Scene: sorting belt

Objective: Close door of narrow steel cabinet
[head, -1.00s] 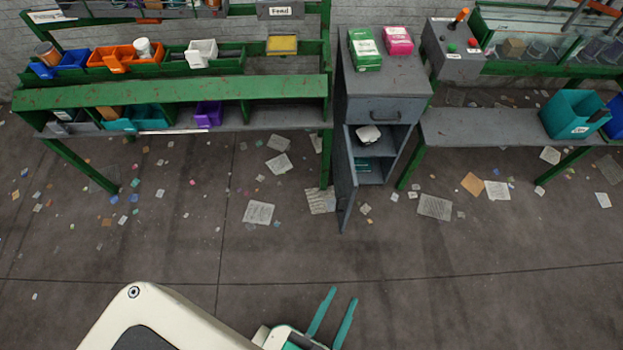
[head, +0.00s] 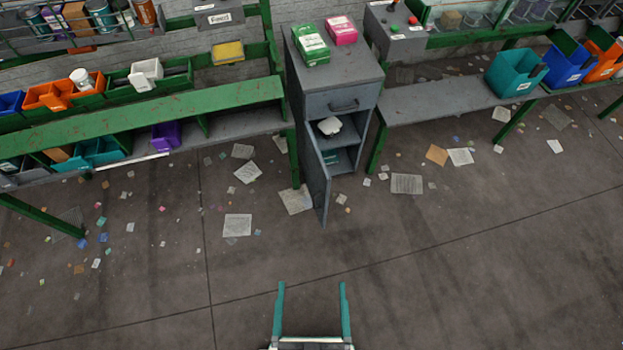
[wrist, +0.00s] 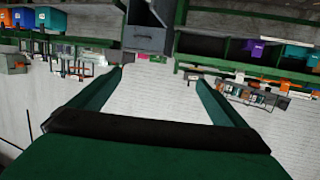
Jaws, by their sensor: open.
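The narrow grey steel cabinet (head: 341,84) stands between two green-framed benches in the head view. Its door (head: 318,185) is hinged at the left and stands wide open, its free edge pointing toward me. A closed drawer with a dark handle (head: 343,104) is above the opening. A white item (head: 329,126) lies on the inner shelf. My gripper (head: 312,286) is open and empty, with teal fingers pointing at the cabinet from well short of it. In the wrist view the gripper (wrist: 158,78) shows with the upside-down cabinet (wrist: 146,38) beyond it.
A green box (head: 311,43) and a pink box (head: 341,30) stand on the cabinet. The left bench (head: 150,118) and right bench (head: 440,110) flank it closely. Paper sheets (head: 237,225) and small scraps litter the floor. The floor between my gripper and the door is clear.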

